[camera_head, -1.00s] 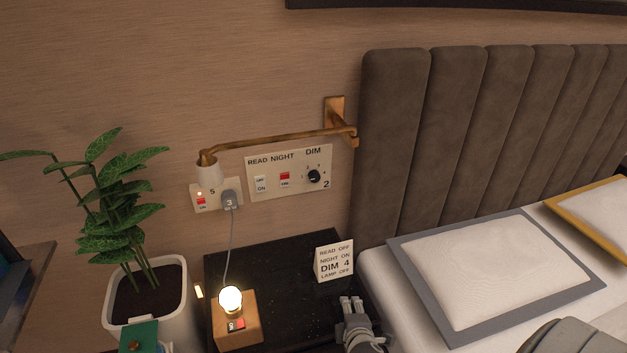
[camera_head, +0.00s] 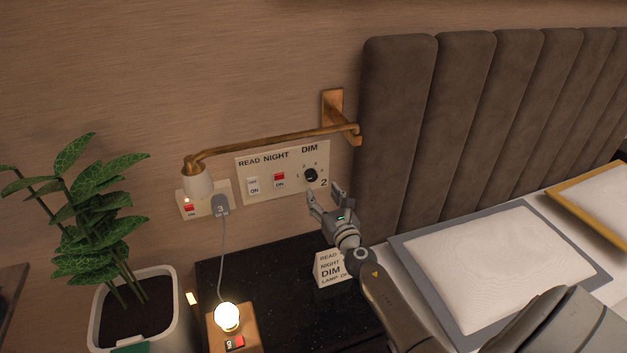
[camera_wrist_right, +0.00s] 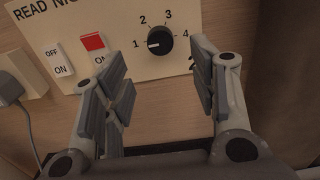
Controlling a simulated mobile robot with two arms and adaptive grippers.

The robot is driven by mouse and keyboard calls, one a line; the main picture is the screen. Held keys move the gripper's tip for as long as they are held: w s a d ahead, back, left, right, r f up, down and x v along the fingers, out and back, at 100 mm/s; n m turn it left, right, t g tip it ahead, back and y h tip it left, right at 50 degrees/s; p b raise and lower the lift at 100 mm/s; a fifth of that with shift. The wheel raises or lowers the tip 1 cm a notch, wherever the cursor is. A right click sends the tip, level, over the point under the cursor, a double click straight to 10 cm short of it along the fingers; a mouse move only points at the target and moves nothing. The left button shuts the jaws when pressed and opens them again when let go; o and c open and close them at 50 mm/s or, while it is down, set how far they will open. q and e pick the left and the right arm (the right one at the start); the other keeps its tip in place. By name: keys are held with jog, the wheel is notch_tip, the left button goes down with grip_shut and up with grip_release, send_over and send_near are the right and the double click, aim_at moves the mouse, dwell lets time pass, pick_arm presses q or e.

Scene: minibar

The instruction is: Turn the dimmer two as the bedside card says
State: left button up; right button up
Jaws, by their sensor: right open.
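The black dimmer knob (camera_head: 310,175) sits under DIM on the wall panel (camera_head: 247,190), which is marked 2. In the right wrist view the knob (camera_wrist_right: 160,42) has a scale from 1 to 4, and its white mark points left towards 1. My right gripper (camera_head: 325,196) is open and empty, just below and in front of the knob. The wrist view shows its fingers (camera_wrist_right: 162,75) spread, with the knob ahead between them, apart from it. The bedside card (camera_head: 328,268) is partly hidden by my right arm; earlier it read DIM 4. My left gripper is out of view.
A brass lamp arm (camera_head: 270,142) runs just above the panel. READ (camera_head: 253,185) and NIGHT (camera_head: 279,180) switches sit left of the knob. A plug (camera_head: 220,205) with cord, a lit bulb (camera_head: 228,317) and a plant (camera_head: 100,235) are further left. The headboard (camera_head: 395,130) is close on the right.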

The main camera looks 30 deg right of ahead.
aim_at(313, 178)
jog(key=b+x, duration=0.1)
jog(key=x, duration=0.5)
jog(key=shift+w+d+f+b, duration=0.15)
jog(key=shift+w+b, duration=0.15)
jog(key=shift+w, duration=0.05)
jog(key=shift+w+d, duration=0.15)
jog(key=shift+w, duration=0.45)
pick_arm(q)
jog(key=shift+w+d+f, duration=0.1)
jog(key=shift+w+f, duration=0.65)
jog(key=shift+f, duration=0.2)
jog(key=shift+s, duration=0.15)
pick_arm(e)
jog(key=shift+c, duration=0.2)
jog(key=shift+c, duration=1.2)
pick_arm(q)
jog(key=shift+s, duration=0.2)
pick_arm(e)
jog(key=c, duration=0.8)
